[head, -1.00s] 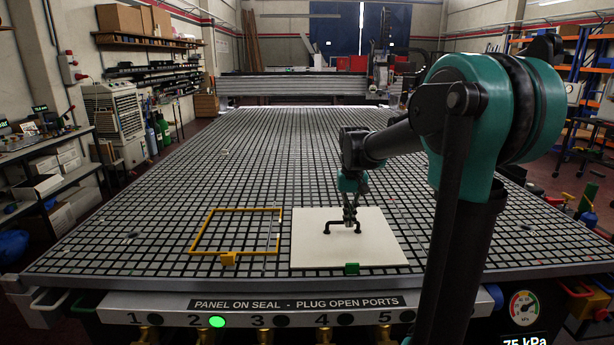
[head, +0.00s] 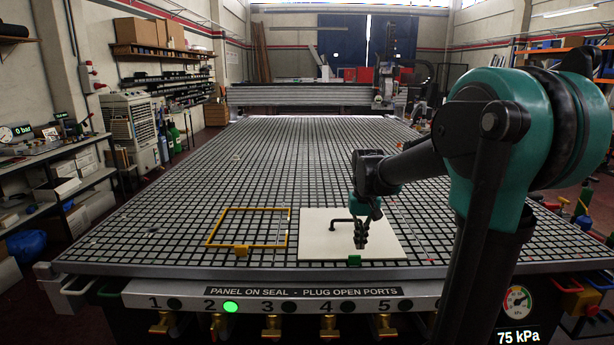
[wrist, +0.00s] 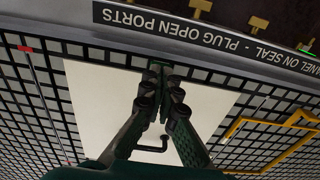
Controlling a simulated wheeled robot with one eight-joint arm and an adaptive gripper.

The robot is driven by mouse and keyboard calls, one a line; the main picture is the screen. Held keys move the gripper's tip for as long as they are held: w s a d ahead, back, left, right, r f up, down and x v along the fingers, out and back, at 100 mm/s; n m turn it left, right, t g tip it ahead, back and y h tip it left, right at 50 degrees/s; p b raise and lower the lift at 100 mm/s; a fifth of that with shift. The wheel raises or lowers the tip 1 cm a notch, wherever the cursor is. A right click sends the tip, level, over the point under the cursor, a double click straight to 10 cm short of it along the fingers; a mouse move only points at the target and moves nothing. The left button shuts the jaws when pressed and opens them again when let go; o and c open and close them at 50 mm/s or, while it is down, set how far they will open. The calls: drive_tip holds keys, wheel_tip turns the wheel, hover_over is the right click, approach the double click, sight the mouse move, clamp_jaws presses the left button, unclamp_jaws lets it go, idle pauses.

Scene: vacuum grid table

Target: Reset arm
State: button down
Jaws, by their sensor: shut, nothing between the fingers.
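My gripper (head: 361,241) is shut and empty, pointing down above the white panel (head: 320,248) on the grid table (head: 190,185). In the wrist view my gripper (wrist: 161,72) shows its fingers together over the white panel (wrist: 95,100), with the panel's front edge beyond the fingertips. A black handle (head: 340,223) stands on the panel, partly behind my gripper in the head view. The black handle (wrist: 150,148) also shows between the finger links in the wrist view. A green block (head: 354,260) sits at the panel's front edge.
A yellow frame (head: 207,240) lies on the table left of the panel. A label strip and several brass valves (head: 271,327) line the table's front. A gauge (head: 517,301) reads 75 kPa. The table behind the panel is largely clear.

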drive_tip(key=s+d+f+t, duration=0.1)
drive_tip(key=s+f, duration=0.5)
drive_tip(key=s, duration=0.3)
drive_tip(key=s+d+f+t, duration=0.2)
drive_tip(key=s+f, duration=0.5)
drive_tip(key=s, duration=0.2)
drive_tip(key=shift+s+d+f+t, duration=0.15)
drive_tip(key=shift+s+t, duration=0.15)
drive_tip(key=shift+s, duration=0.1)
